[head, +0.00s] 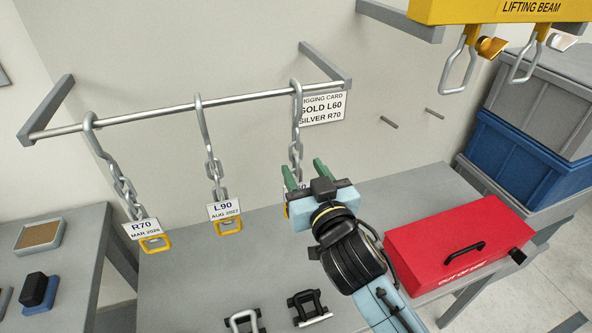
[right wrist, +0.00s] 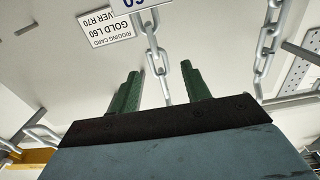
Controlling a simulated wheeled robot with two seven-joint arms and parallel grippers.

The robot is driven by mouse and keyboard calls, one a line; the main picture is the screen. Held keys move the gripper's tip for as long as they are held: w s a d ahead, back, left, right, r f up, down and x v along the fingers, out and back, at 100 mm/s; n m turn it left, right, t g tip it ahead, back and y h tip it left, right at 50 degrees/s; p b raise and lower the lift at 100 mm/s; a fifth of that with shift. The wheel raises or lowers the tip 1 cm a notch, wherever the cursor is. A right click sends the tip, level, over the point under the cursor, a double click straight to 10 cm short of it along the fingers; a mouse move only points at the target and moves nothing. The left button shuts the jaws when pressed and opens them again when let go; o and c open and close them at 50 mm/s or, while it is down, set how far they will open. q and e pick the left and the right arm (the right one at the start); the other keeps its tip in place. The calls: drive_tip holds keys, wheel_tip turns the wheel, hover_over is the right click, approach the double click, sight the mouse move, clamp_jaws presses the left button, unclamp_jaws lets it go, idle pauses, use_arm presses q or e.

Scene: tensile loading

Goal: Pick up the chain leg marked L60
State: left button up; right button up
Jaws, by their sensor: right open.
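The chain leg at the right end of the rail (head: 296,150) hangs from a hook, its tag mostly hidden behind my right gripper (head: 303,166). In the right wrist view, a tag (right wrist: 133,4) on this chain (right wrist: 152,45) shows an upside-down "60", cut off by the frame. My right gripper (right wrist: 160,72) is open, its green fingers on either side of the chain in that view. The chains tagged R70 (head: 124,190) and L90 (head: 215,172) hang further left. My left gripper is not in view.
The rail (head: 160,116) is fixed to the wall. A rigging card (head: 321,108) reads gold L60, silver R70. A yellow lifting beam (head: 470,12) hangs upper right.

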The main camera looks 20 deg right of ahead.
sight(298, 156)
drive_tip(key=shift+w+p, duration=0.5)
drive_tip(key=shift+w, duration=3.45)
clamp_jaws()
drive_tip(key=shift+r, duration=0.2)
